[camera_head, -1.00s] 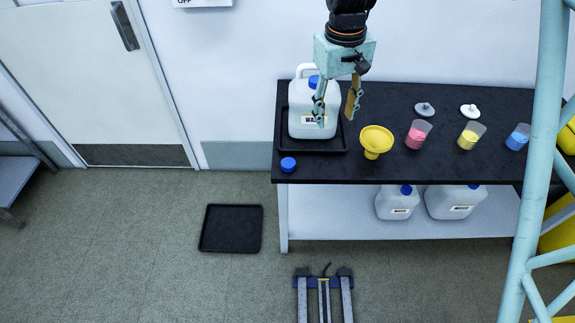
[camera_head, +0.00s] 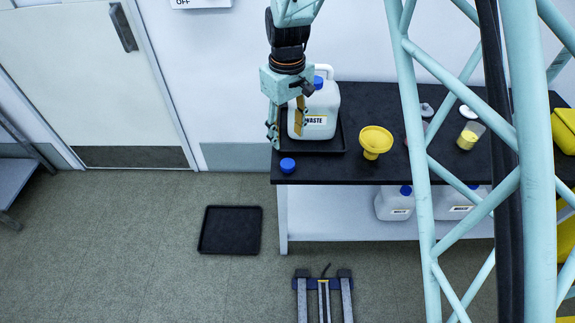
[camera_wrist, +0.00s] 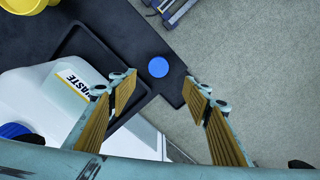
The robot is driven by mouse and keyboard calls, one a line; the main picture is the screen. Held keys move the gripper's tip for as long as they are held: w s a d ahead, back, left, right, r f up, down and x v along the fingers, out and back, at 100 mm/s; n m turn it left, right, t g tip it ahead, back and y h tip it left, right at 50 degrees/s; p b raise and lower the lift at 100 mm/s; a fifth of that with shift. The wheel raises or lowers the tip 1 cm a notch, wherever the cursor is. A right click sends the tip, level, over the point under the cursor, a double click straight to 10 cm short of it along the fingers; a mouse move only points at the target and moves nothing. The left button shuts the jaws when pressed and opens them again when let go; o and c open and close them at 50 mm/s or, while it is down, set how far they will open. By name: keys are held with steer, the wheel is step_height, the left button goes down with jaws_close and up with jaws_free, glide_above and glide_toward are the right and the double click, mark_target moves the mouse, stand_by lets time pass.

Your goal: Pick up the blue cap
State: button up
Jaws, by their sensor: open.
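The loose blue cap (camera_head: 287,165) lies on the front left corner of the black bench top. In the wrist view the blue cap (camera_wrist: 158,67) shows beyond and between my spread fingertips. My gripper (camera_head: 286,124) is open and empty, pointing down above the left end of the bench, in front of the waste jug. It also shows in the wrist view (camera_wrist: 163,84), with a clear gap between its pads and the cap.
A white waste jug (camera_head: 321,112) with its own blue cap stands in a black tray (camera_head: 328,152) beside my gripper. A yellow funnel (camera_head: 375,141) stands to the right. Beakers are partly hidden by my arm. A black tray (camera_head: 230,229) lies on the floor.

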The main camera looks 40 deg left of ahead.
steer(key=b, duration=0.2)
glide_above(288, 164)
steer(key=shift+s+f, duration=0.1)
steer(key=shift+f, duration=4.2)
steer(key=shift+f+b, duration=0.45)
steer(key=shift+f, duration=2.15)
steer(key=shift+c, duration=0.2)
steer(key=c, duration=0.8)
